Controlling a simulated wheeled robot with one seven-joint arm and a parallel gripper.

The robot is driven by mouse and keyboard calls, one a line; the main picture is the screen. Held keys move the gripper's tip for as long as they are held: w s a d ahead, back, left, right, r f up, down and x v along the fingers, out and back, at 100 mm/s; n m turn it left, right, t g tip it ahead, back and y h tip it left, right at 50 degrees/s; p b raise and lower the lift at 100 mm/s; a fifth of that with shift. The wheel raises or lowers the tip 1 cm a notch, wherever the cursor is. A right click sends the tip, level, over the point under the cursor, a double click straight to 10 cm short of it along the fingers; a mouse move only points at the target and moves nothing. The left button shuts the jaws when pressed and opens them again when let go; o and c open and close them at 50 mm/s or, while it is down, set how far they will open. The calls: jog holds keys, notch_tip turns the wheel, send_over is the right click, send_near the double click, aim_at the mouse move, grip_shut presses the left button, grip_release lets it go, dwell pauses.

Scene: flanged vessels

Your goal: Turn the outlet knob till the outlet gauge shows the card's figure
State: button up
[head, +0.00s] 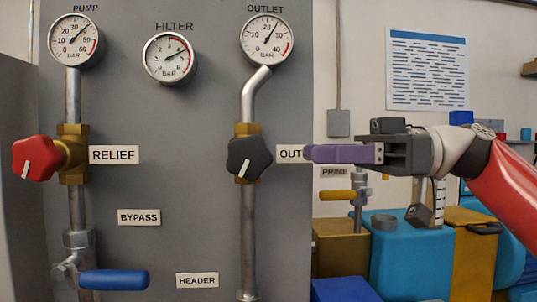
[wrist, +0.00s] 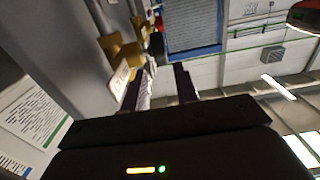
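The black outlet knob (head: 249,158) sits on a brass valve in the vertical pipe, its white mark pointing down and slightly left. The outlet gauge (head: 267,40) above it reads in BAR; its needle points up and right, a little past 20. My gripper (head: 309,153) is right of the knob, apart from it, its purple fingers pointing left and covering part of the outlet label (head: 289,153). In the wrist view the two fingers (wrist: 160,85) stand apart with no knob between them. I cannot make out a card with the figure.
The red relief knob (head: 35,158), blue-handled valve (head: 113,279), pump gauge (head: 76,40) and filter gauge (head: 169,58) are on the left. The yellow prime handle (head: 338,195) and blue container (head: 410,255) stand below my arm. A printed sheet (head: 427,70) hangs behind, its text unreadable.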

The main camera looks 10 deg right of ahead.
aim_at(268, 169)
jog(key=a, duration=0.7)
jog(key=shift+w+a, duration=0.15)
jog(key=shift+a, duration=0.2)
grip_shut()
